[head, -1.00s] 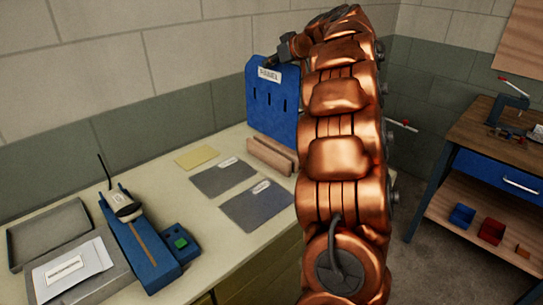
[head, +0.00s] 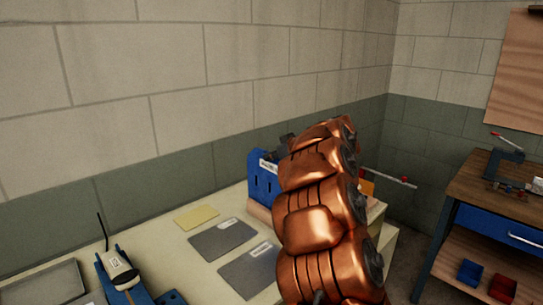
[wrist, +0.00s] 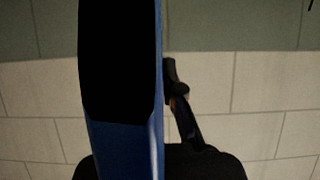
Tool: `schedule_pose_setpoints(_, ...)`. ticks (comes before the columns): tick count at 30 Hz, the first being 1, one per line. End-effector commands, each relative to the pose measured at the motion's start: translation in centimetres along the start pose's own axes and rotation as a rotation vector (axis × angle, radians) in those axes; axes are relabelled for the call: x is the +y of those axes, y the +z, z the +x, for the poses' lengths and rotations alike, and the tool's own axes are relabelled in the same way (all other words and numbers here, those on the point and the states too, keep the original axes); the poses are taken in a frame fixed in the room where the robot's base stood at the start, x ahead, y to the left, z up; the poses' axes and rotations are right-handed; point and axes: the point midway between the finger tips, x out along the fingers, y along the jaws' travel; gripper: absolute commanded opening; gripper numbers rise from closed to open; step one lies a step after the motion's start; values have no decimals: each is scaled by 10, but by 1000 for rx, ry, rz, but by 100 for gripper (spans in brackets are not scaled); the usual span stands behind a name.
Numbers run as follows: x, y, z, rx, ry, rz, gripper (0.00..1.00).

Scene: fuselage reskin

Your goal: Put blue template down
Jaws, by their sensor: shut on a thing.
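The blue template (head: 262,180) is a blue panel with a white label near its top. In the head view it stands roughly upright at the back of the bench, partly behind my copper arm. Its lower part meets the slotted wooden block (head: 257,211); I cannot tell whether it is seated there. My gripper (head: 285,142) is shut on the template's upper part and mostly hidden by my arm. In the wrist view, the template (wrist: 158,70) shows as a blue band beside a large black shape.
Grey sheets (head: 222,239) and a yellow sheet (head: 197,217) lie on the bench left of the block. A blue fixture (head: 110,270) is at lower left. A wooden workbench (head: 490,190) with a clamp stands at right. The wall is close behind.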

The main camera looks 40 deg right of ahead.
Motion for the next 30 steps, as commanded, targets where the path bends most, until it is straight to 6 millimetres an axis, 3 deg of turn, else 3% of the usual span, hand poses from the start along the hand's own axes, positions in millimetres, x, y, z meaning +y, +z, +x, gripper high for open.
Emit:
schedule_pose_setpoints(14, 0, 3, 2, 2, 0, -1, 0)
schedule_pose_setpoints(15, 0, 2, 1, 1, 0, -1, 9)
schedule_pose_setpoints(21, 0, 2, 1, 0, 0, 0, 29)
schedule_pose_setpoints(30, 0, 2, 1, 0, 1, 0, 31)
